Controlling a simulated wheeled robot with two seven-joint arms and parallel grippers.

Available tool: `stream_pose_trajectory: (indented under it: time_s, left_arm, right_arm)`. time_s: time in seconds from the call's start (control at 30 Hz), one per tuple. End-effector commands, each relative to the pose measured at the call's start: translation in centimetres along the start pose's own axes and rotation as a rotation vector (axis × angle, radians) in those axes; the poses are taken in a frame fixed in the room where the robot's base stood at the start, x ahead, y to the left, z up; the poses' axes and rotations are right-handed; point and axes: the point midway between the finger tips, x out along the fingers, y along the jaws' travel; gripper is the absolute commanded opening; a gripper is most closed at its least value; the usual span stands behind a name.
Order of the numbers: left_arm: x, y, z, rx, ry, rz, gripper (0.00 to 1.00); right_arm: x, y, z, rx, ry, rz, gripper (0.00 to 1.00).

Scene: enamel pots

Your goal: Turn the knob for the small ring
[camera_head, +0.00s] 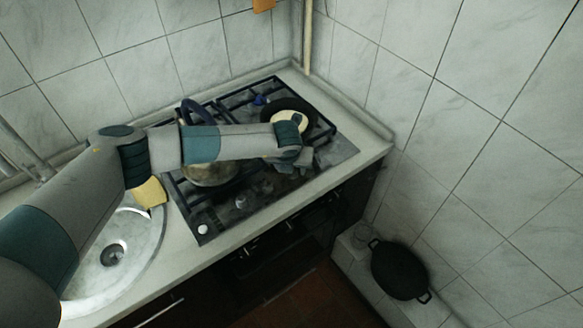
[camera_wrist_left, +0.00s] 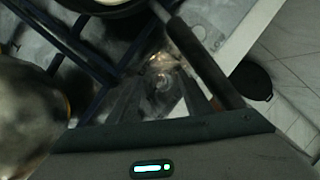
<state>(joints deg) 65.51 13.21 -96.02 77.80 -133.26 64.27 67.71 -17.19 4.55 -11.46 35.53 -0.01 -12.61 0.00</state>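The gas hob (camera_head: 208,216) is set in the counter, with knobs along its front strip. A pale knob (camera_head: 203,230) is at its left end and a grey knob (camera_head: 241,201) stands further right. My left gripper (camera_head: 297,160) reaches over the hob to the right part of this strip, and its own wrist hides much of what is under it. In the left wrist view, a round, knob-like shape (camera_wrist_left: 163,82) shows between the blurred grey fingers. I cannot tell whether they touch it or how far they are apart. My right gripper is in no view.
A dark frying pan (camera_head: 275,107) with pale food is behind my gripper; its dark handle (camera_wrist_left: 207,70) passes close to the fingers. A metal pot (camera_head: 205,178) sits left under my forearm. A sponge (camera_head: 150,193) lies by the sink (camera_head: 85,287). A black pot (camera_head: 400,270) is low at right.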

Motion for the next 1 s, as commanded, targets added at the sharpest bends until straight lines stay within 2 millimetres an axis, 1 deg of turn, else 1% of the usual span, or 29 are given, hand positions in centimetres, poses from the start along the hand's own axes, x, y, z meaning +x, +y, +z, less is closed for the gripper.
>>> stream_pose_trajectory:
  time_s: [0.27, 0.47, 0.67, 0.87, 1.0]
  left_arm:
    - [-0.2, -0.1, -0.1, 0.001, 0.0, -0.002, 0.45]
    - [-1.4, -0.1, -0.1, 0.001, 0.0, -0.003, 0.45]
    - [-3.9, -0.1, -0.1, 0.001, -0.001, -0.004, 0.45]
    - [-7.6, -0.1, -0.1, 0.001, -0.002, -0.004, 0.45]
    - [-10.5, -0.1, -0.1, 0.001, -0.003, -0.004, 0.45]
  right_arm:
    - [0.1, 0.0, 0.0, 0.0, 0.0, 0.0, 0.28]
    - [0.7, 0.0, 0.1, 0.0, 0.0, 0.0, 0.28]
    - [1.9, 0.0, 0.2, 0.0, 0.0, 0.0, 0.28]
    - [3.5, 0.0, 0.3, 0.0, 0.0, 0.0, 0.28]
    - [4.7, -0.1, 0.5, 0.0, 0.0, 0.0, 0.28]
